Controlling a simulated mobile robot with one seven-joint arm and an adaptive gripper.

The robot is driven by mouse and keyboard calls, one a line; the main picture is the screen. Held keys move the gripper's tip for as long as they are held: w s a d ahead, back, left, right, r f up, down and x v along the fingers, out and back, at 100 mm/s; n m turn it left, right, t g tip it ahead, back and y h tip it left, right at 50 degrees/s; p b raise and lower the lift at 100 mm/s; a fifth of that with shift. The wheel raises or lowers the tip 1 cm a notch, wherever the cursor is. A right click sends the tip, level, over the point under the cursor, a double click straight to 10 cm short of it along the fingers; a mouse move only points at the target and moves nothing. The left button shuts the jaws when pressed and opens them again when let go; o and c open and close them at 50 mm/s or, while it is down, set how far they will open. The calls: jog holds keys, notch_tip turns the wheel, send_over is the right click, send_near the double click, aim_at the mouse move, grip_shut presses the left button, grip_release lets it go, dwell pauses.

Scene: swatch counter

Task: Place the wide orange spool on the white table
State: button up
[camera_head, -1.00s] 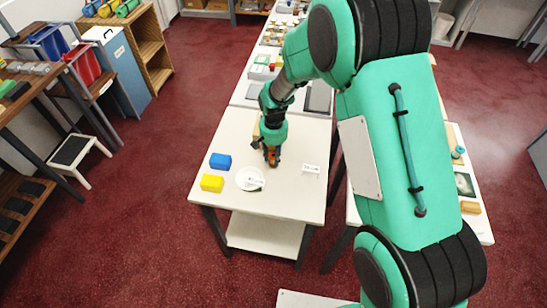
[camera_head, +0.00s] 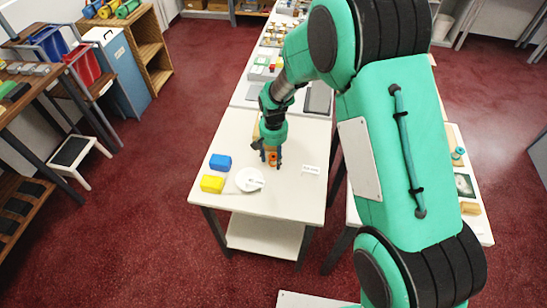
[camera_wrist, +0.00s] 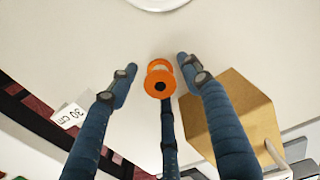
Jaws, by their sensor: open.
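The orange spool (camera_head: 273,159) is on the white table (camera_head: 232,140), right of the middle of its top. In the wrist view the spool (camera_wrist: 160,78) shows an orange flange with a dark hole facing the camera and a paler core. My gripper (camera_head: 271,154) is just above and around it, fingers spread. In the wrist view my gripper (camera_wrist: 158,82) has one finger on each side, clear of the spool, and a third below it. Whether the third finger touches the spool cannot be told.
A small white label (camera_head: 311,170) lies to the right. A tan box (camera_wrist: 237,110) stands close beside my right finger.

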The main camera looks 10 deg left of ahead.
aim_at(275, 156)
notch_tip(275, 156, up, 12)
jog(key=p, duration=0.2)
jog(key=shift+p, duration=0.4)
dwell(0.5)
jog(key=s+d+r+t, duration=0.1)
jog(key=s+d+r, duration=0.3)
jog(key=d+r, duration=0.35)
jog(key=s+d+r+m+t, duration=0.1)
jog(key=s+d+r, duration=0.2)
jog(key=d+r, duration=0.45)
jog(key=s+d+r+t, duration=0.1)
jog(key=s+d+r, duration=0.4)
jog(key=r, duration=0.4)
jog(key=s+d+r+t, duration=0.1)
jog(key=s+d+r, duration=0.2)
jog(key=s+d, duration=0.4)
jog(key=s+d+r+t, duration=0.1)
jog(key=s+d+r, duration=0.2)
jog(key=s+d, duration=0.4)
jog(key=s, duration=0.5)
jog(key=shift+s+m+t, duration=0.3)
jog(key=shift+s+m, duration=0.05)
jog(key=shift+m, duration=0.05)
